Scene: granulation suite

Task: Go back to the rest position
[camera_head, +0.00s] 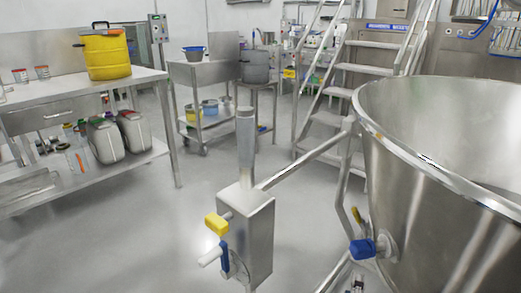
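Neither of my grippers shows in the head view, and none of my arm links can be made out for sure. The task names no object. The view looks over the suite floor (130,235), with a large open steel vessel (440,190) close on the right. A steel control box (247,235) on a stand, with a yellow knob (216,223) and a blue-and-white handle (222,258), stands near the middle front.
A steel bench (130,80) with a yellow pot (106,52) stands at the left. A trolley (210,72) and a grey pot (256,66) are further back. Steel stairs (365,68) rise behind the vessel. A blue-handled valve (362,249) sticks out from the vessel. Floor is clear at left front.

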